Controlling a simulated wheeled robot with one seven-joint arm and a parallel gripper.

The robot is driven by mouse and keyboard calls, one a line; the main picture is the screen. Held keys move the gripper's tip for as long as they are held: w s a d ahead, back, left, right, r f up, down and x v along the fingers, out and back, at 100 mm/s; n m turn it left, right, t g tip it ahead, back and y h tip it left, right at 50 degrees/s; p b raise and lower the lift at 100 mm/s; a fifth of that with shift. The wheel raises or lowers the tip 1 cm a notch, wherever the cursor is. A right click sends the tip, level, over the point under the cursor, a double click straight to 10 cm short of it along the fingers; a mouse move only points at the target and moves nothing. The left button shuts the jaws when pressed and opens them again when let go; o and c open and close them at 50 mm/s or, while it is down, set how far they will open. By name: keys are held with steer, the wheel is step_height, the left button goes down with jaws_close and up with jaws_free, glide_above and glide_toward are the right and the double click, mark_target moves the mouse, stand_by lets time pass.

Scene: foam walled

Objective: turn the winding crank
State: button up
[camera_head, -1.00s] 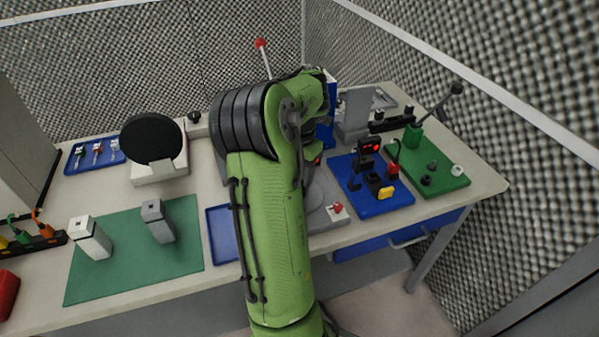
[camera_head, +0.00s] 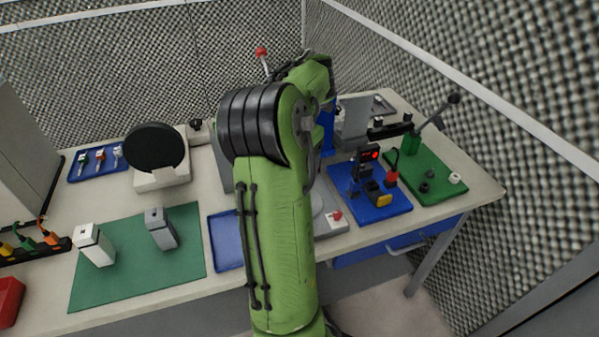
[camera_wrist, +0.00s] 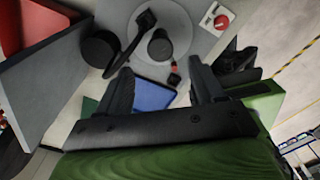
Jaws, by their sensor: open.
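In the wrist view, a black crank arm (camera_wrist: 131,42) with a knob at its upper end lies across a pale round plate (camera_wrist: 181,18). It appears to be the winding crank. A black upright cylinder (camera_wrist: 160,46) stands on the plate, and a wider black cylinder (camera_wrist: 99,50) is left of the crank arm. My gripper (camera_wrist: 158,70) is open, its two dark fingers apart below the plate in the picture, with nothing seen between them in grip. In the head view my green arm hides the crank and my gripper; only the plate's edge (camera_head: 318,203) shows.
A red button box (camera_wrist: 219,19) sits beside the plate. A blue tray (camera_head: 225,240) is left of my arm, and a blue board (camera_head: 385,207) with small devices is right. A red-topped lever (camera_head: 262,54) rises behind my arm. A grey block with red (camera_wrist: 45,65) is close in the wrist view.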

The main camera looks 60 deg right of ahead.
step_height(320, 180, up, 9)
steer(key=p, duration=0.4)
steer(key=shift+r, duration=0.15)
steer(key=w+a+r+m+t, duration=0.1)
steer(key=w+a+r+m, duration=0.15)
steer(key=a, duration=0.65)
steer(key=w+a+r+m+t, duration=0.1)
steer(key=w+a+m+t, duration=0.2)
steer(key=a, duration=0.5)
steer(key=w+a+r+m, duration=0.2)
steer(key=a+m, duration=0.2)
steer(key=a, duration=0.5)
steer(key=s+a+f+m+t, duration=0.1)
steer(key=s+a+f+m, duration=0.3)
steer(key=s+a+m, duration=0.3)
steer(key=s+a, duration=0.1)
steer(key=a, duration=0.2)
steer(key=shift+s+a+f+t, duration=0.2)
steer(key=shift+s+a+t, duration=0.1)
steer(key=shift+s+a, duration=0.1)
